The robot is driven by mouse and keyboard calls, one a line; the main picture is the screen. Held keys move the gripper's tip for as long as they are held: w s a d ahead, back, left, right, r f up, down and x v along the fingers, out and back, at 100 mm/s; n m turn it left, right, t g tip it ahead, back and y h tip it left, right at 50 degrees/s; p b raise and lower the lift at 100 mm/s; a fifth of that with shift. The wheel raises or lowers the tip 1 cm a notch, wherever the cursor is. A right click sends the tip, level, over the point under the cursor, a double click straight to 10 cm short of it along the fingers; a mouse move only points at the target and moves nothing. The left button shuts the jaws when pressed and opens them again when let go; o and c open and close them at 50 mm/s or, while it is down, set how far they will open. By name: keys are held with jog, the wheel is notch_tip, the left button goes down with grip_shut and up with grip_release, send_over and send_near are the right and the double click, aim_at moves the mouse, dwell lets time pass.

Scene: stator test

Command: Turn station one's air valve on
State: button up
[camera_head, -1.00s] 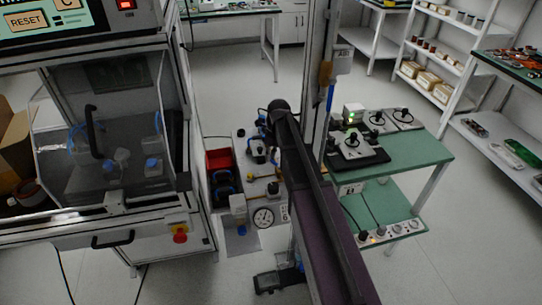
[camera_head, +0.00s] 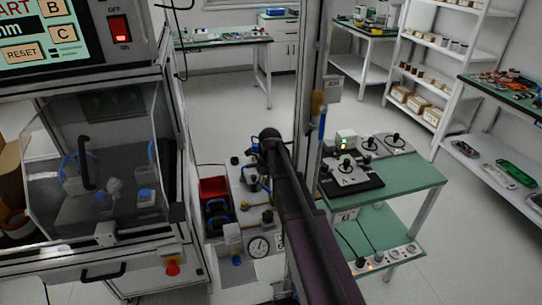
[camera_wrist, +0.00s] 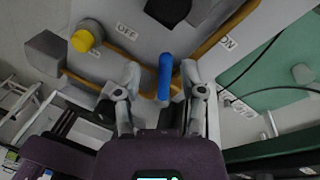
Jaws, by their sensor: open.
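In the wrist view a blue valve lever (camera_wrist: 165,76) stands out between the two fingers of my gripper (camera_wrist: 163,84). The fingers are open, one on each side, with gaps to the lever. The lever lies between an OFF label (camera_wrist: 126,31) and an ON label (camera_wrist: 227,43) on the pale panel. It does not clearly point at either label. My gripper's fingers cannot be made out there.
A yellow knob (camera_wrist: 83,40) and ochre pipes are close to my left finger. A red bin (camera_head: 214,186) is left of the panel. A green table (camera_head: 420,176) with devices stands right of my arm. An enclosed machine (camera_head: 100,180) fills the left side.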

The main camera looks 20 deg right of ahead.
jog(key=n, duration=0.2)
jog(key=s+a+n, duration=0.1)
jog(key=n, duration=0.1)
jog(key=shift+s+a+g+h, duration=0.15)
jog(key=shift+a+g+h, duration=0.05)
jog(key=shift+g+h, duration=0.1)
jog(key=n, duration=0.1)
jog(key=s+n, duration=0.1)
jog(key=n, duration=0.1)
jog(key=shift+s+a+n+h, duration=0.2)
jog(key=shift+a+n+h, duration=0.1)
jog(key=shift+a, duration=0.1)
jog(key=shift+r+p, duration=0.4)
jog(key=shift+p, duration=0.05)
notch_tip(320, 180, up, 13)
jog(key=w+p, duration=0.3)
jog(key=p, duration=1)
jog(key=s+r+n+t+p, duration=0.1)
jog(key=s+r+n+p, duration=1.1)
jog(key=s+n, duration=0.4)
jog(key=shift+s+d+r+n+h+p, duration=0.2)
jog(key=shift+d+n+h+p, duration=0.15)
jog(key=shift+n, duration=0.45)
jog(key=shift+s+f+n+t+b, duration=0.2)
jog(key=shift+s+f+n+b, duration=0.4)
jog(key=shift+s+n, duration=0.3)
jog(key=shift+s+f+n+t+b, duration=0.2)
jog(key=shift+s+f+n+b, duration=0.35)
jog(key=shift+s+n, duration=0.35)
